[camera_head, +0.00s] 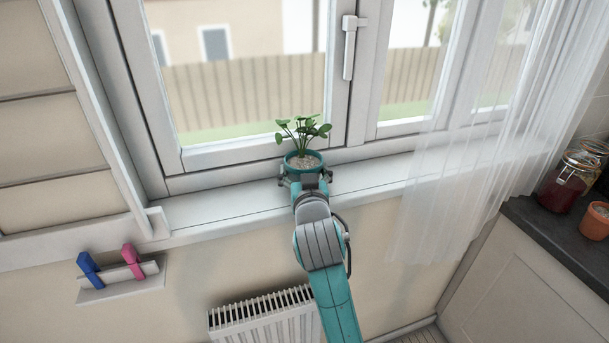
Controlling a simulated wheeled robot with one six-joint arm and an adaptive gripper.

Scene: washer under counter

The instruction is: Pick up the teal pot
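The teal pot (291,156) holds a green leafy plant (304,131) and stands upright on the white windowsill (225,206), close to the window frame. My gripper (304,171) is at the near side of the pot, with one finger showing at the pot's left and one at its right. The fingers are spread around the pot. I cannot tell whether they press on it. The pot's lower front is hidden behind my gripper.
The window (240,85) with its handle (349,48) is right behind the pot. A sheer curtain (455,170) hangs to the right. Below are a radiator (262,318) and a small shelf (125,282) with blue and pink items. Jars and a terracotta pot (596,221) stand on the dark counter (545,228).

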